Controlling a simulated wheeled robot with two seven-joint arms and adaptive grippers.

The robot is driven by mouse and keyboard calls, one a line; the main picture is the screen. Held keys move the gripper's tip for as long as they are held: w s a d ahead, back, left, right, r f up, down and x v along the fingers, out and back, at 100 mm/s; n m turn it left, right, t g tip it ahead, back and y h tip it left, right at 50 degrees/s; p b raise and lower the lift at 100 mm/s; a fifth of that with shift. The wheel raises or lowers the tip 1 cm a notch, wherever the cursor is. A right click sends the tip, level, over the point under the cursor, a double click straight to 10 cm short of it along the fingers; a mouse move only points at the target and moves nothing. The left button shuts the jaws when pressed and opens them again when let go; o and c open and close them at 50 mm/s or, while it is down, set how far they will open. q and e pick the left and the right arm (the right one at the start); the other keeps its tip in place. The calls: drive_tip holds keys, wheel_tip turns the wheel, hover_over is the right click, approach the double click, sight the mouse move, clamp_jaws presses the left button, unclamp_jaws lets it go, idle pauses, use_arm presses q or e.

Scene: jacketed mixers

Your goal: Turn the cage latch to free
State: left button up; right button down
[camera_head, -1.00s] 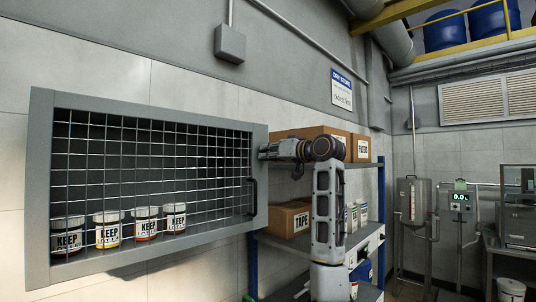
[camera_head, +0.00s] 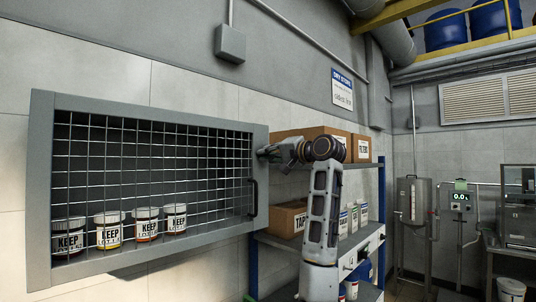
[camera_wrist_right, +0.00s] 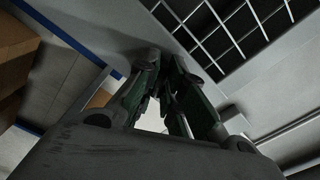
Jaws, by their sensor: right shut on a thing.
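The grey wall cage (camera_head: 41,190) with a wire-mesh front fills the left of the head view. It has a dark vertical handle (camera_head: 254,197) near its right edge. My right gripper (camera_head: 266,152) is at the upper part of the cage's right frame, above the handle. In the right wrist view its fingers (camera_wrist_right: 165,65) are closed together against the grey frame beside the mesh (camera_wrist_right: 228,32). The gripper is shut on a small part there, apparently the cage latch, which the fingers hide. I cannot tell the latch's angle. My left gripper is not in view.
Several KEEP jars (camera_head: 108,231) stand inside the cage. Right of it is a blue-post shelf (camera_head: 382,190) with cardboard boxes (camera_head: 290,219) and bottles, close behind my right arm. A sign (camera_head: 342,91) and a grey junction box (camera_head: 230,42) are on the wall.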

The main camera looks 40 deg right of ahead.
drive_tip(key=m, duration=0.5)
drive_tip(key=shift+r, duration=0.1)
drive_tip(key=shift+m, duration=0.3)
drive_tip(key=c, duration=1.5)
unclamp_jaws()
drive_tip(key=shift+d, duration=0.1)
drive_tip(key=s, duration=0.8)
drive_tip(key=s+d, duration=0.1)
drive_tip(key=s, duration=0.3)
